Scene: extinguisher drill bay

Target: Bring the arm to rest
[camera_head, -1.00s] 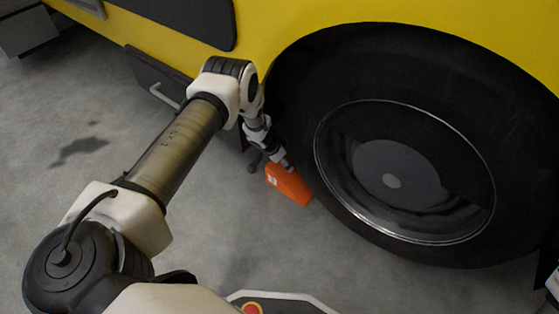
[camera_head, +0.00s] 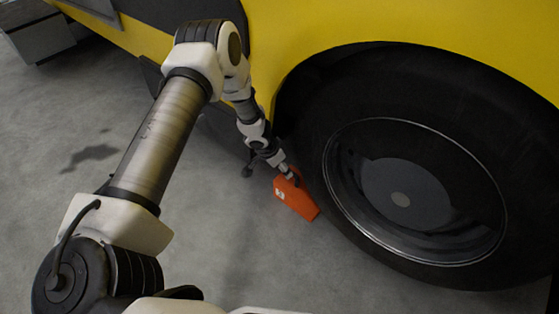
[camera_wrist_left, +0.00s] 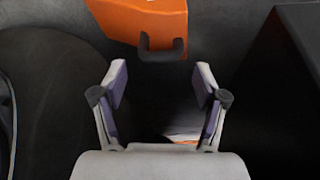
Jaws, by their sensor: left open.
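An orange wheel chock (camera_head: 296,201) lies on the floor against the large black tire (camera_head: 310,110) of the yellow vehicle. My left gripper (camera_head: 291,178) is at the chock's upper end in the head view. In the left wrist view my left gripper (camera_wrist_left: 160,76) is open, its two fingers wide apart with nothing between them. The chock (camera_wrist_left: 148,18) is at the top of that view, with its black handle (camera_wrist_left: 161,52) just beyond the fingertips and apart from them. My right gripper is not in view.
The yellow vehicle body (camera_head: 300,30) rises close beside my left arm. The tire's dark side (camera_wrist_left: 50,100) seems to fill the left of the wrist view, and a dark block (camera_wrist_left: 285,100) stands at its right. Grey floor (camera_head: 225,240) is clear in front of the chock.

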